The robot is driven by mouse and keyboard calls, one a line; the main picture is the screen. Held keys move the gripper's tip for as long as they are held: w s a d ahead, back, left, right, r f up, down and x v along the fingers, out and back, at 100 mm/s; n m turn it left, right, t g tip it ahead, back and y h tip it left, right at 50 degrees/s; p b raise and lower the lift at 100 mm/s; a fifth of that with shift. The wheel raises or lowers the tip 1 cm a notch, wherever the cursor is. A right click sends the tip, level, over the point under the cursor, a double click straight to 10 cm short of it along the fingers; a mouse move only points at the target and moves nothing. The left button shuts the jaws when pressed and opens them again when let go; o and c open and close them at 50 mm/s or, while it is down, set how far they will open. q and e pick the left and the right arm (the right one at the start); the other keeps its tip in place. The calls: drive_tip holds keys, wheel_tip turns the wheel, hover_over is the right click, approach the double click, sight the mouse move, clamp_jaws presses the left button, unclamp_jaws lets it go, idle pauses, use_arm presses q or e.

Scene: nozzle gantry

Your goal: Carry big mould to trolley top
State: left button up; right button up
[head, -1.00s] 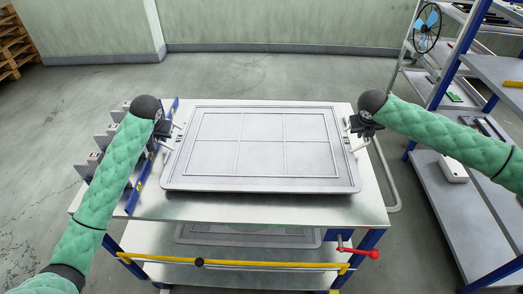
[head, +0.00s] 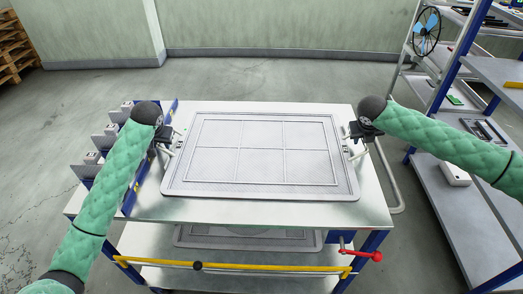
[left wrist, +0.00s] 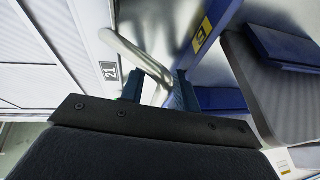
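The big mould (head: 262,187) is a flat grey rectangular plate with a raised grid, lying level over the bare metal trolley top (head: 285,212). It appears to rest there. My left gripper (head: 170,143) is at the mould's left handle. In the left wrist view the fingers (left wrist: 160,92) stand apart, with the pale handle bar (left wrist: 135,52) reaching between them and light showing in the gap. My right gripper (head: 353,141) is at the mould's right handle; its fingers are too small to tell whether they grip it.
A blue rack with grey dividers (head: 102,145) stands along the trolley's left side. A second plate (head: 250,236) lies on the lower shelf. A yellow bar (head: 235,266) and red-knobbed lever (head: 375,256) are at the front. Grey shelving (head: 450,210) stands at the right.

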use_arm(q)
drive_tip(key=shift+a+r, duration=0.15)
drive_tip(key=shift+r, duration=0.05)
use_arm(e)
drive_tip(key=shift+r, duration=0.1)
